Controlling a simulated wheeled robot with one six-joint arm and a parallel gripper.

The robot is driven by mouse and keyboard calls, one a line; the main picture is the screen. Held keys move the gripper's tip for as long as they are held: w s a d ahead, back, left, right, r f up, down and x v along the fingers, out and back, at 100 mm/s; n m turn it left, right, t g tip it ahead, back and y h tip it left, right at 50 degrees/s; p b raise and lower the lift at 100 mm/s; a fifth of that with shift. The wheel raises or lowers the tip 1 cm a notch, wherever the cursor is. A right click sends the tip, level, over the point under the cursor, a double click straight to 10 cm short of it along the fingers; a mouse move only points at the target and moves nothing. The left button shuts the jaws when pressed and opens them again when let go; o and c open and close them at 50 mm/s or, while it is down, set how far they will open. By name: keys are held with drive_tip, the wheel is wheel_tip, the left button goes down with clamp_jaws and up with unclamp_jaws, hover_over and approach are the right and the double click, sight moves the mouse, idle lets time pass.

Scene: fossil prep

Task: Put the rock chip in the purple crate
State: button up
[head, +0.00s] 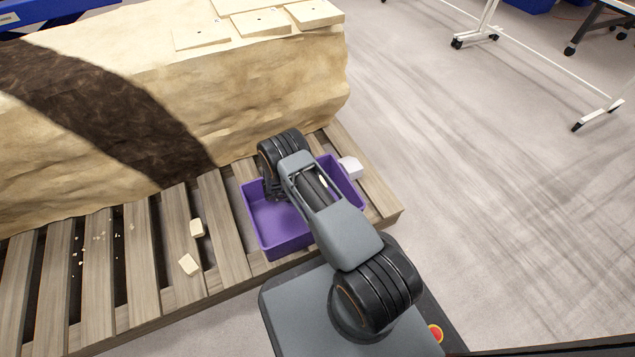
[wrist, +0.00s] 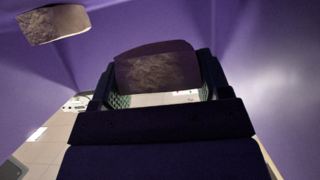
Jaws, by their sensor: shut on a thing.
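The purple crate (head: 281,243) stands on the slatted wooden pallet, below the end of my arm. Its purple inside fills much of the wrist view (wrist: 285,70). My gripper (wrist: 160,82) is shut on a rock chip (wrist: 155,68), whose rough brown face shows between the two fingers. The held chip is against the purple background; I cannot tell whether it touches the crate floor. Another chip (wrist: 54,24) shows against the purple at the upper left of the wrist view. In the head view my arm hides the gripper, the held chip and part of the crate.
Two pale chips (head: 197,228) (head: 188,264) lie on the pallet (head: 224,240) left of the crate. A white block (head: 350,168) sits at the crate's right. Open floor (head: 470,180) lies to the right.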

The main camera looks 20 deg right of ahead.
drive_tip(key=o, duration=1)
drive_tip(key=shift+r, duration=0.1)
drive_tip(key=p+v, duration=0.3)
drive_tip(key=v, duration=0.9)
drive_tip(key=shift+r+p, duration=0.3)
drive_tip(key=shift+r, duration=0.1)
